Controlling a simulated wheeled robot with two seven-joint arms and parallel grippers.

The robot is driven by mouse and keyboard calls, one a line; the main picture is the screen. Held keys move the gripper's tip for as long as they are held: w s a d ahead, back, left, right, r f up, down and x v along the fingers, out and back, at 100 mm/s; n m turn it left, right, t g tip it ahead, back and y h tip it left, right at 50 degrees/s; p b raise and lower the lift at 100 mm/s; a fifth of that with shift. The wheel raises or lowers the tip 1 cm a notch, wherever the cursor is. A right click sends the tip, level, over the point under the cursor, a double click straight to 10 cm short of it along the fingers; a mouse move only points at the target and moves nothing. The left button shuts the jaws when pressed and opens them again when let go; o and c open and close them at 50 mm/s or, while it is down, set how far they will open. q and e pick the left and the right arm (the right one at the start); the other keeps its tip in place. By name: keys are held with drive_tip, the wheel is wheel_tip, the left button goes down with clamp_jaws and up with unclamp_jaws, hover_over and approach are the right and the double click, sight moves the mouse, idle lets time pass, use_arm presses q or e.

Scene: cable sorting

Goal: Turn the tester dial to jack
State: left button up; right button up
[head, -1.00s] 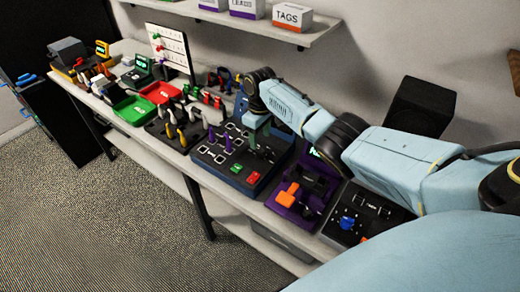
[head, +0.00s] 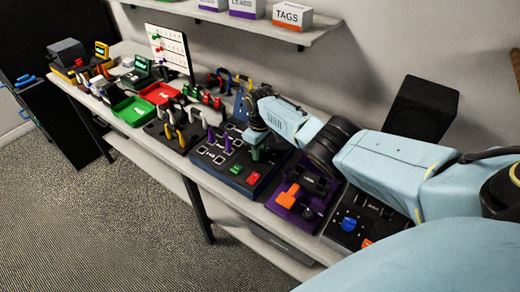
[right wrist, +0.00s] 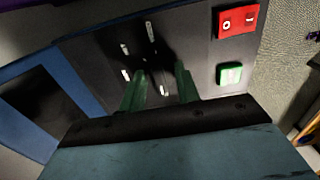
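The tester (head: 222,166) is a black panel with a blue body near the middle of the bench in the head view. In the right wrist view its face (right wrist: 196,50) shows a dark dial (right wrist: 146,66) ringed by several short white marks. The dial's pointer and the jack label cannot be read. My right gripper (right wrist: 158,78) has its two green fingers apart, close over the dial. I cannot tell whether they touch it. In the head view this gripper (head: 256,152) reaches down over the tester's right part. My left gripper is not in view.
A red rocker switch (right wrist: 238,21) and a green button (right wrist: 229,74) sit beside the dial. A purple fixture with an orange block (head: 288,195) stands right of the tester. Green (head: 133,110) and red (head: 161,91) trays lie farther left. A shelf with boxes (head: 292,15) hangs above.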

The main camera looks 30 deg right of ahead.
drive_tip(key=c, duration=0.3)
drive_tip(key=shift+m, duration=0.3)
drive_tip(key=m+p, duration=0.1)
drive_tip(key=m, duration=0.2)
drive_tip(key=m+p, duration=0.1)
drive_tip(key=m, duration=0.8)
drive_tip(key=shift+p, duration=0.3)
drive_tip(key=m, duration=0.5)
drive_tip(key=shift+m, duration=0.3)
